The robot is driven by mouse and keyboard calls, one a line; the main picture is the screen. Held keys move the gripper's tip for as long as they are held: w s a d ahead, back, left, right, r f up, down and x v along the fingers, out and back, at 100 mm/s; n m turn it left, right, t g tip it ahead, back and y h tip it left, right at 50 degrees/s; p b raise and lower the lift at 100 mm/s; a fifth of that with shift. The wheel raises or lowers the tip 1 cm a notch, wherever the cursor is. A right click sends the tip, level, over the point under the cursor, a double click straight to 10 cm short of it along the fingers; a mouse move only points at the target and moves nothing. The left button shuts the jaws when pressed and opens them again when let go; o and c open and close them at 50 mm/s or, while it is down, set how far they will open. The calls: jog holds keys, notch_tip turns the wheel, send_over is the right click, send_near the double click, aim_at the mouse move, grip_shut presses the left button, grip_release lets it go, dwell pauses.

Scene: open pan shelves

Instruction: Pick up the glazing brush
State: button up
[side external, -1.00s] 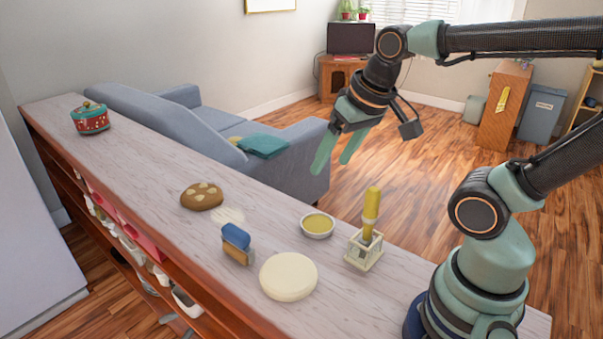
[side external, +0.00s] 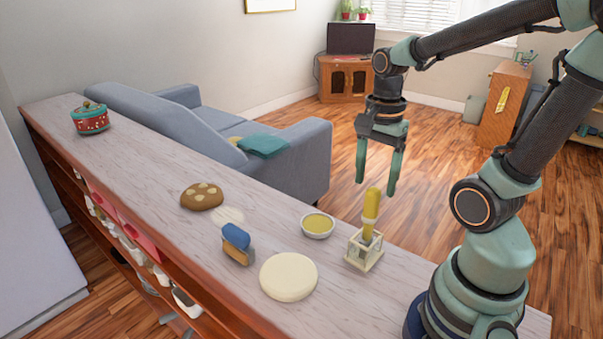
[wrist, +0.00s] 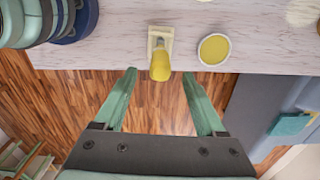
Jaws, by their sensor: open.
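The glazing brush (side external: 371,204), as I take it, has a thick yellow handle and stands upright, handle up, in a small cream holder (side external: 364,253) near the counter's far edge. Its lower end is hidden in the holder. In the wrist view the brush (wrist: 160,66) shows end-on, lined up with the gap between my fingers, with the holder (wrist: 162,33) behind it. My gripper (side external: 377,186) is open and empty, pointing down. Its green fingertips look close to the handle's top in the side view. The wrist view also shows the open gripper (wrist: 160,77).
A bowl of yellow glaze (side external: 318,225) stands left of the holder. A cream round disc (side external: 288,277), a blue-topped tool (side external: 236,243) and a brown loaf (side external: 202,196) lie farther left on the counter.

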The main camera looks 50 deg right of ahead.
aim_at(373, 203)
jog(key=shift+d+f, duration=0.15)
jog(key=shift+f, duration=1.6)
jog(key=shift+d+f, duration=0.1)
jog(key=shift+f, duration=1.6)
jog(key=shift+c, duration=0.3)
grip_shut()
